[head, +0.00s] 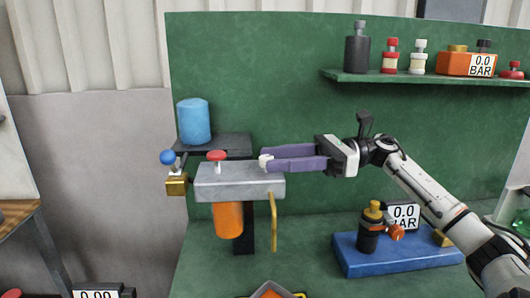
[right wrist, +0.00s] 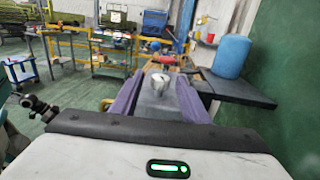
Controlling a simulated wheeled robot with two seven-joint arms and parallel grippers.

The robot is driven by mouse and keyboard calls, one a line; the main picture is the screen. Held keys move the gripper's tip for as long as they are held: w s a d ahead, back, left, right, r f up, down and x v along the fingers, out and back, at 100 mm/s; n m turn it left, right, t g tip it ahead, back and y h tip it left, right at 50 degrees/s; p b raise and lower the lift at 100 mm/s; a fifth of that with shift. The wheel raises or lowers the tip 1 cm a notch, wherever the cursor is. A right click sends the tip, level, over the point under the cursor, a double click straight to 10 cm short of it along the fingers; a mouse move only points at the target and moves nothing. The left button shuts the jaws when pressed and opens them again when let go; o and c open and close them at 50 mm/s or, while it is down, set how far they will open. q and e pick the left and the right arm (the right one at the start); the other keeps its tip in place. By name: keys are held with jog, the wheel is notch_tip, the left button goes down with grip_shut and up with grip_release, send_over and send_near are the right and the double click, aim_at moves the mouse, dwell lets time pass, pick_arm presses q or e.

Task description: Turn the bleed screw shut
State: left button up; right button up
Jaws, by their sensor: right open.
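A small pale metal screw (head: 265,162), which looks like the bleed screw, stands at the right end of the grey block (head: 238,185). My right gripper (head: 268,160) comes in from the right with its purple fingers level and open. In the right wrist view the screw (right wrist: 160,80) shows between the two open fingers (right wrist: 158,100), near their tips, with no clear contact on either side. How far the screw is turned cannot be told. My left gripper is not in view.
A red knob (head: 217,156) stands on the block, with a blue-topped lever (head: 167,158) to its left. A blue cylinder (head: 193,121) sits on a dark shelf behind. An orange cylinder (head: 228,220) hangs below. A blue base (head: 395,252) with a gauge stands lower right.

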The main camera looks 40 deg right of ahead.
jog(key=shift+x, duration=1.05)
jog(key=shift+w+a+p, duration=0.25)
jog(key=shift+p, duration=0.05)
grip_shut()
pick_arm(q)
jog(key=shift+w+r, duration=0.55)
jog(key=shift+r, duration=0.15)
